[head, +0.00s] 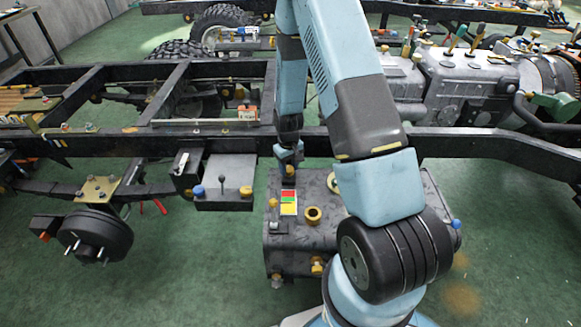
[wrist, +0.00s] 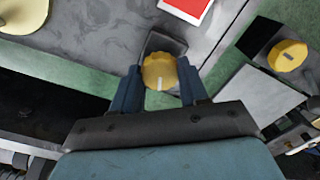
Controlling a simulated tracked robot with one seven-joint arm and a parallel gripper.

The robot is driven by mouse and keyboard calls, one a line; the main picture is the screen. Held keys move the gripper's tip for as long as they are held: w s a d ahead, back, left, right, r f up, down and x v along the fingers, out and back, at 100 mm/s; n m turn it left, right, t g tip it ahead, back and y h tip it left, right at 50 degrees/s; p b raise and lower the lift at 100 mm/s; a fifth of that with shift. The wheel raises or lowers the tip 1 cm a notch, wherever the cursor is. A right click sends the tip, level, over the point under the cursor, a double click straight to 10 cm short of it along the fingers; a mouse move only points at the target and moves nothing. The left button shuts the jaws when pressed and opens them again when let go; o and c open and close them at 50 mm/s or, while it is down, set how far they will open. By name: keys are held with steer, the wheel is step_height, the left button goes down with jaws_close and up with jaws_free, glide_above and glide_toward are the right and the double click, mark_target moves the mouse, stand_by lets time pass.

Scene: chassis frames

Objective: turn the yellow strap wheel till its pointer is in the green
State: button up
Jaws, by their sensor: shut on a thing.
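The yellow strap wheel (wrist: 160,72) shows in the wrist view as a round knob with a scalloped edge and a pale pointer mark on the side toward my gripper. My gripper (wrist: 159,66) is shut on it, a blue finger on either side. A dark bracket shows just behind the wheel. In the head view my gripper (head: 289,160) is at the back left edge of the dark tank, and the wheel is mostly hidden there. A colour label (head: 288,202) with red, green and yellow bands lies on the tank; the wrist view shows only its red part (wrist: 187,6). I cannot tell where the pointer stands against the green.
The grey tank (head: 275,240) carries a yellow cap (head: 313,215) and other fittings. A dark chassis rail (head: 230,139) runs close behind my gripper. A box with a blue knob (head: 198,191) is to the left. Another yellow knob (wrist: 287,55) is right in the wrist view.

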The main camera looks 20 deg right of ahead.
mark_target(288, 168)
steer(key=shift+w+a, duration=0.15)
steer(key=shift+a, duration=0.05)
steer(key=o, duration=1.1)
steer(key=shift+d, duration=0.1)
steer(key=shift+c, duration=0.2)
steer(key=shift+r, duration=0.15)
steer(key=shift+r, duration=0.35)
step_height(288, 168, up, 13)
steer(key=shift+f, duration=0.15)
